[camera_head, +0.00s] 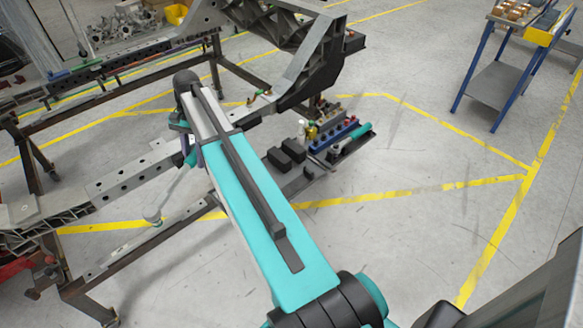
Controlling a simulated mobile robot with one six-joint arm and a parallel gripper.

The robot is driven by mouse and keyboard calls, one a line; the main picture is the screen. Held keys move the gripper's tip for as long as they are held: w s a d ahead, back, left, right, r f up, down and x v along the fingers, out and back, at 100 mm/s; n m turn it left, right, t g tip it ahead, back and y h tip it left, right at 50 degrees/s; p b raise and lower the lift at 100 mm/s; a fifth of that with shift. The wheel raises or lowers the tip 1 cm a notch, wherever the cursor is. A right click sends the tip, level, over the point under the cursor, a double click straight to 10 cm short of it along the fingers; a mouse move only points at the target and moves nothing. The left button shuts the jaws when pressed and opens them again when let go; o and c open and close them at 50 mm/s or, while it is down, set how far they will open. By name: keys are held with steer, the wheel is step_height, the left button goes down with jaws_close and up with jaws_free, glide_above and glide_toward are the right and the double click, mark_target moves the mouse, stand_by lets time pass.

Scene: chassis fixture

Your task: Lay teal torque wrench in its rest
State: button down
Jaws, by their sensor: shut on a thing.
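My gripper (182,127) is left of centre, below the bend of my arm, partly hidden by my teal and white arm link. It is shut on the teal torque wrench (175,187). The wrench hangs tilted, teal handle up at the jaws, its grey shaft running down and left to a round head above the lower rail. I cannot tell whether the head touches anything. A dark tray (345,150) right of my arm holds another teal-handled tool (360,131). I cannot tell for certain which holder is the wrench's rest.
The grey chassis frame (130,172) spans the left and top. A blue rack (333,134) with small bottles and black blocks (283,158) stand right of my arm. A blue-legged cart (495,82) stands at upper right. Floor between, with yellow lines, is clear.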

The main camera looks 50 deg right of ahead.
steer(key=s+d+f+m, duration=0.2)
steer(key=s+d+f, duration=0.2)
steer(key=d, duration=0.6)
steer(key=s+d+f+m+t+b, duration=0.1)
steer(key=s+d+f+m, duration=0.1)
steer(key=s+d+f, duration=0.3)
steer(key=s+d+f+m+b, duration=0.1)
steer(key=s+d+f, duration=0.3)
steer(key=d+f, duration=0.5)
steer(key=d+m, duration=0.1)
steer(key=d, duration=0.6)
steer(key=shift+s+d+f, duration=0.15)
steer(key=shift+d+f, duration=0.15)
steer(key=shift+d, duration=0.05)
steer(key=shift+f, duration=0.15)
steer(key=shift+d+b+x, duration=0.2)
steer(key=shift+b+x, duration=0.3)
steer(key=shift+x, duration=0.3)
steer(key=shift+d+b+x, duration=0.2)
steer(key=shift+b+x, duration=0.35)
steer(key=shift+x, duration=0.2)
steer(key=shift+d+b+x, duration=0.15)
steer(key=shift+b+x, duration=0.35)
steer(key=shift+x, duration=0.3)
steer(key=shift+f, duration=0.25)
